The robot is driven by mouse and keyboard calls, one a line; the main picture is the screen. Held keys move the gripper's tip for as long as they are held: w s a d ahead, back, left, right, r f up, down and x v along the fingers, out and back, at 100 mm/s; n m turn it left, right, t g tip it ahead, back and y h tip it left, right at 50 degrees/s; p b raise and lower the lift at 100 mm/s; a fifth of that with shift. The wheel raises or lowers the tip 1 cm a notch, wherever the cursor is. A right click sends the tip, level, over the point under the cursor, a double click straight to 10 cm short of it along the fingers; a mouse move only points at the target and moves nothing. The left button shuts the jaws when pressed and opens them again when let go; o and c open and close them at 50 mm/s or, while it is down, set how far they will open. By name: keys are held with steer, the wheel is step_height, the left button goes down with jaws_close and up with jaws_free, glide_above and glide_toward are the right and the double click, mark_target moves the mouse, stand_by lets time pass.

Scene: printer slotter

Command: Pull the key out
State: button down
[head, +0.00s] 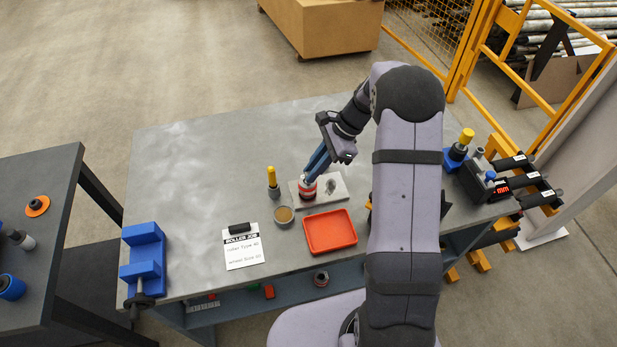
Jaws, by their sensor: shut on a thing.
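My gripper (311,179), with blue fingers, reaches down to a small red, white and dark cylindrical part (306,190) and is shut on it or on something at its top. The part stands on or just over a light grey plate (338,183) on the table. The plate has a dark marking to the right of the part. I cannot make out a key; it may be hidden between the fingers or too small to see.
A red tray (330,232), a small round cup (284,216), a yellow-handled tool (272,180) and a job card (243,250) stand close by on the metal table (190,170). A blue vise (146,255) is at the left edge. The table's back left is clear.

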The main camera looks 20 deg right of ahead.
steer(key=shift+r+p, duration=1.9)
steer(key=shift+r, duration=0.35)
